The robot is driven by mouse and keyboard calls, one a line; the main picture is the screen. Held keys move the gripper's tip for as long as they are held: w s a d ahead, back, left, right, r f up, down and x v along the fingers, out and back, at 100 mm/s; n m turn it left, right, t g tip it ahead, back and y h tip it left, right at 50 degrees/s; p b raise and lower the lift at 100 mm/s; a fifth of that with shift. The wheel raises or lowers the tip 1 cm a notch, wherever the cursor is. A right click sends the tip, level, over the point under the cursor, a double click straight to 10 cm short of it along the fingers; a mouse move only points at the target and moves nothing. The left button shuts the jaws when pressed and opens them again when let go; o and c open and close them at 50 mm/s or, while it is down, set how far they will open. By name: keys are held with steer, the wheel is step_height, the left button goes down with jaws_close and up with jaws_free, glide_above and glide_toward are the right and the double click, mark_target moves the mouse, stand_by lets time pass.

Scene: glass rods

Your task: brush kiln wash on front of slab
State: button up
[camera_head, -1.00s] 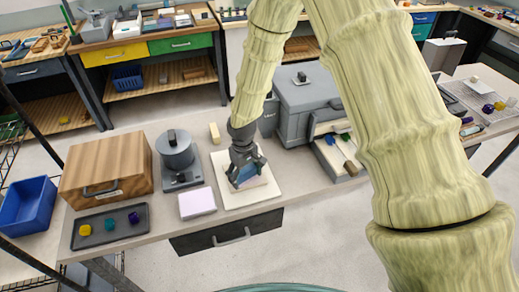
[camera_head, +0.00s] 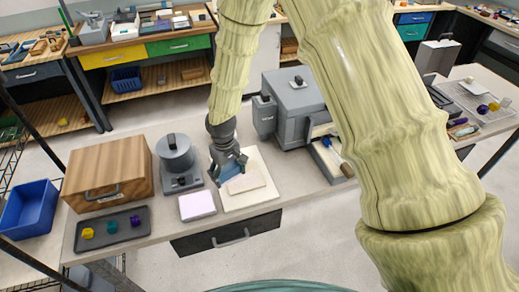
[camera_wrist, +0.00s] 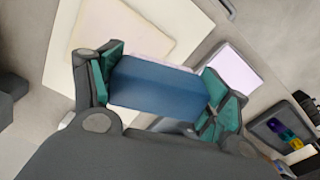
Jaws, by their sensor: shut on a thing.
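My gripper (camera_head: 229,168) is shut on a blue brush block (camera_wrist: 155,85), which spans between its two green-padded fingers in the wrist view. A pale bristle edge shows along the block's far side. The slab (camera_head: 246,184), a pinkish-cream rectangle, lies flat on a larger cream board (camera_head: 263,196). It also shows in the wrist view (camera_wrist: 122,35). In the head view the gripper is over the back left part of the board, at the slab's left end. Whether the bristles touch the slab cannot be told.
A pale lilac block (camera_head: 197,205) lies left of the board. A grey round-topped device (camera_head: 175,155) and a wooden box (camera_head: 107,172) stand further left. A dark tray (camera_head: 112,229) holds small coloured pieces. A grey kiln-like box (camera_head: 293,105) stands to the right.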

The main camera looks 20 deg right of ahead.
mark_target(227, 169)
steer(key=shift+r+p, duration=1)
steer(key=shift+r, duration=0.85)
steer(key=shift+f, duration=0.1)
